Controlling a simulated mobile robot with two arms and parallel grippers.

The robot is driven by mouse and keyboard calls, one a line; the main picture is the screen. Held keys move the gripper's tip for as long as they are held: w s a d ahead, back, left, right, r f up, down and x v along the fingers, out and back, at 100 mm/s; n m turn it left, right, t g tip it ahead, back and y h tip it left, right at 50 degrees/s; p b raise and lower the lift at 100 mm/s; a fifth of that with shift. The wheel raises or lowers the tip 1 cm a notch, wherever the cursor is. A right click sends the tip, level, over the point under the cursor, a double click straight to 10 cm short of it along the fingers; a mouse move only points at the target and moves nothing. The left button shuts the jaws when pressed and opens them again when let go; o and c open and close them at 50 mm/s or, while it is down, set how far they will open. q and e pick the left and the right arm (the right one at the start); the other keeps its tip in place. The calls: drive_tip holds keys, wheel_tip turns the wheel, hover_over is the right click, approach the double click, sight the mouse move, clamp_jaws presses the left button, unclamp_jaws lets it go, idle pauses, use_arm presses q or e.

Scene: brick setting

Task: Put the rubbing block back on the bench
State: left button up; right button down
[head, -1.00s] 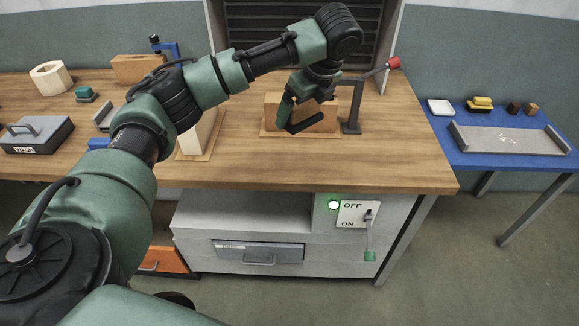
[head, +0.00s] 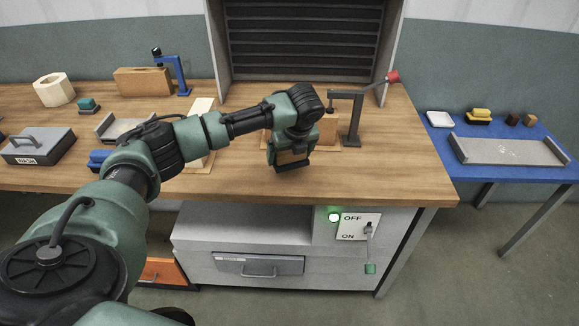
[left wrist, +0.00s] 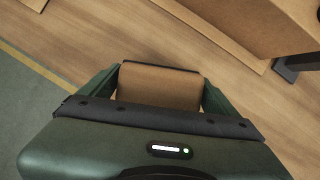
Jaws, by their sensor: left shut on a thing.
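My left gripper (head: 292,164) is over the front part of the wooden bench (head: 390,175), in front of the clamped wooden piece. It points down. In the left wrist view a brown block with a dark edge, seemingly the rubbing block (left wrist: 158,86), sits between the fingers of the left gripper (left wrist: 160,88). The gripper is shut on it. In the head view the block is mostly hidden by the gripper; I cannot tell whether it touches the bench top. My right gripper is not in view.
A wooden piece (head: 329,128) sits under a grey clamp (head: 354,112) with a red handle, just behind the gripper. The bench to the right and front is clear. A dark box (head: 38,147) stands far left. A blue side table (head: 455,150) holds a grey tray (head: 505,151).

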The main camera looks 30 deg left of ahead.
sight(290, 176)
use_arm(q)
drive_tip(key=shift+f, duration=2.75)
drive_tip(key=shift+f, duration=0.1)
drive_tip(key=o, duration=1)
drive_tip(key=shift+o, duration=0.2)
drive_tip(key=v, duration=1.2)
